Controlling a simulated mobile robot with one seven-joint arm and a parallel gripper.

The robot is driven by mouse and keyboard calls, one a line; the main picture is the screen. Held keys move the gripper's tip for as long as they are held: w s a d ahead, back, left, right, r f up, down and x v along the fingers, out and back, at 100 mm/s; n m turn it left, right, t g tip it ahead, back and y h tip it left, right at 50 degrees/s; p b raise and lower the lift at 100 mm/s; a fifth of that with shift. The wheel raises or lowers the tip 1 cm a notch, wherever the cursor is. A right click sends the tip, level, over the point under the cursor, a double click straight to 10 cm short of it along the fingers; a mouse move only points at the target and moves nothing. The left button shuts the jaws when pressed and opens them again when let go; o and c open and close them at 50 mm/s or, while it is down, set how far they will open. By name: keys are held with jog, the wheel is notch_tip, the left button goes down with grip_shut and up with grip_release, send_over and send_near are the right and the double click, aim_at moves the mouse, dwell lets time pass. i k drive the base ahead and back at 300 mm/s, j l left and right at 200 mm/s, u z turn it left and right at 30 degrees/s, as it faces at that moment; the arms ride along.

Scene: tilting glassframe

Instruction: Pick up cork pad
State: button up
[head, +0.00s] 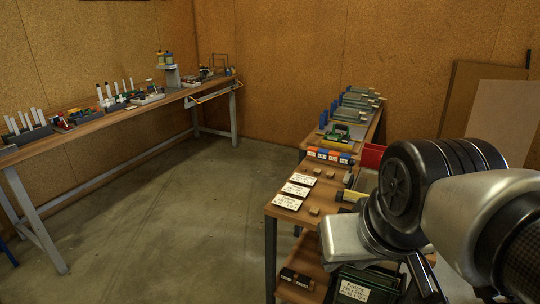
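Small tan-brown blocks that look like cork pads lie on the right-hand wooden table. One pad (314,211) is near the table's front, right of the white label cards. Two more, a pad (317,171) and a pad beside it (330,174), lie farther back, behind the cards. They are too small to make out in detail. My arm fills the right side of the head view. Dark parts of my gripper (428,282) show at the lower right, beside and below the tabletop, apart from these pads. Its fingertips are not clear, and I see nothing held in it.
White label cards (295,190) lie along the table (285,211). Blue and orange boxes (328,156), a red bin (372,156) and green boards (345,131) stand farther back. A lower shelf (300,290) holds more items. A long workbench (95,129) runs along the left. Open floor (175,210) lies between.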

aim_at(313, 210)
jog(key=i+j+z, duration=0.1)
jog(key=i+j, duration=0.3)
jog(key=i+j+z, duration=0.1)
jog(key=i+j, duration=0.3)
jog(key=j, duration=0.2)
jog(key=j+z, duration=0.1)
jog(key=z, duration=1.25)
